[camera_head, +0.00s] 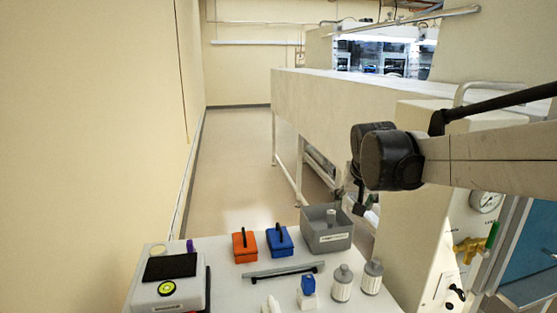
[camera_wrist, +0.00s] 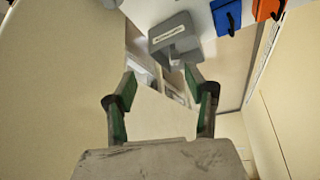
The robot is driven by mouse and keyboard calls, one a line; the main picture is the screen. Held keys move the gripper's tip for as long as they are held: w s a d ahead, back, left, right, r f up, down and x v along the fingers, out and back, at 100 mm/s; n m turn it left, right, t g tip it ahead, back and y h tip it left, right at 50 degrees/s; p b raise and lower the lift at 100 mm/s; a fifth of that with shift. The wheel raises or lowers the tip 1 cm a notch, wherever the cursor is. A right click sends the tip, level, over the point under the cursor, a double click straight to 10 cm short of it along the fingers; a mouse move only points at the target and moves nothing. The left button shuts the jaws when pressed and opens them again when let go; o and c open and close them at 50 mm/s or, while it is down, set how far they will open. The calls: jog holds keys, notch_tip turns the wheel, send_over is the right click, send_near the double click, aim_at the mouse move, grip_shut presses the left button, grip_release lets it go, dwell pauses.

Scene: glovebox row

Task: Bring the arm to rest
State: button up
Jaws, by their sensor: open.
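My gripper (camera_wrist: 159,78) shows in the wrist view with its two green-and-black fingers spread apart and nothing between them. Beyond the fingertips is a grey open bin (camera_wrist: 175,32), with no contact visible. In the head view my arm comes in from the right, past the glovebox front. My gripper is not clearly made out there. The same grey bin (camera_head: 327,238) stands at the back right corner of the white table (camera_head: 225,300), with a grey-white bottle inside it.
An orange box (camera_head: 245,246) and a blue box (camera_head: 279,241) sit left of the bin. Grey-capped bottles (camera_head: 342,283) stand in front. A white device (camera_head: 185,287) is at the table's left. The long cream glovebox (camera_head: 330,105) lies behind; the aisle floor (camera_head: 235,150) is clear.

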jog(key=s+f+b, duration=0.1)
jog(key=s+f, duration=0.2)
jog(key=s, duration=0.7)
jog(key=s+f+n+b, duration=0.1)
jog(key=s+f, duration=0.3)
jog(key=s, duration=0.6)
jog(key=s+f+b, duration=0.2)
jog(key=s+f, duration=0.2)
jog(key=s, duration=0.6)
jog(key=shift+n+t+y, duration=0.4)
jog(key=shift+d, duration=0.15)
